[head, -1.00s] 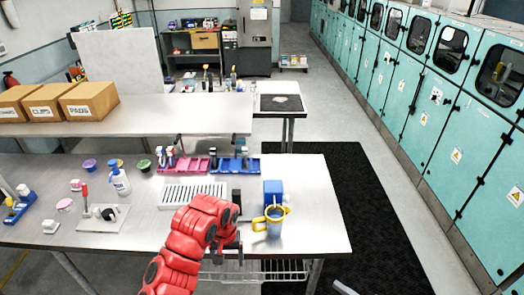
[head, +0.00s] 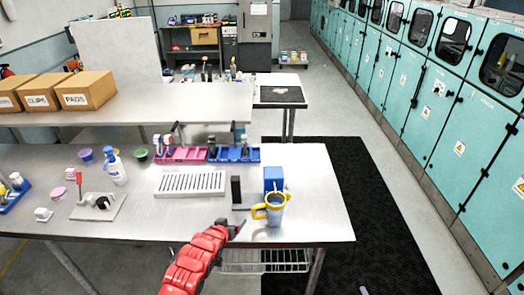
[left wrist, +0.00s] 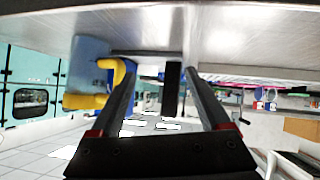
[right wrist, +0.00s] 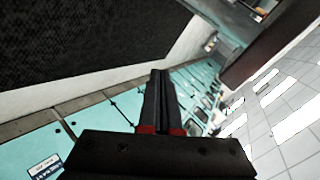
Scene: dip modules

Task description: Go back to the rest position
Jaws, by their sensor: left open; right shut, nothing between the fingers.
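My left gripper (head: 236,228) is at the table's front edge, left of the yellow-rimmed jug (head: 273,208). In the left wrist view its two fingers (left wrist: 161,72) are spread and hold nothing. A black upright block (head: 236,190) stands on the table beyond it and shows in the gap between the fingers in the left wrist view (left wrist: 172,90). My right gripper (right wrist: 160,80) shows in the right wrist view, its fingers together and empty, away from the table over the floor side. In the head view it cannot be clearly made out.
A blue box (head: 274,179) stands behind the jug. A white slotted rack (head: 190,184), pink tray (head: 184,154) and blue tray (head: 234,154) lie on the steel table (head: 150,225). A black floor mat (head: 345,190) and teal cabinets (head: 400,90) are to the right.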

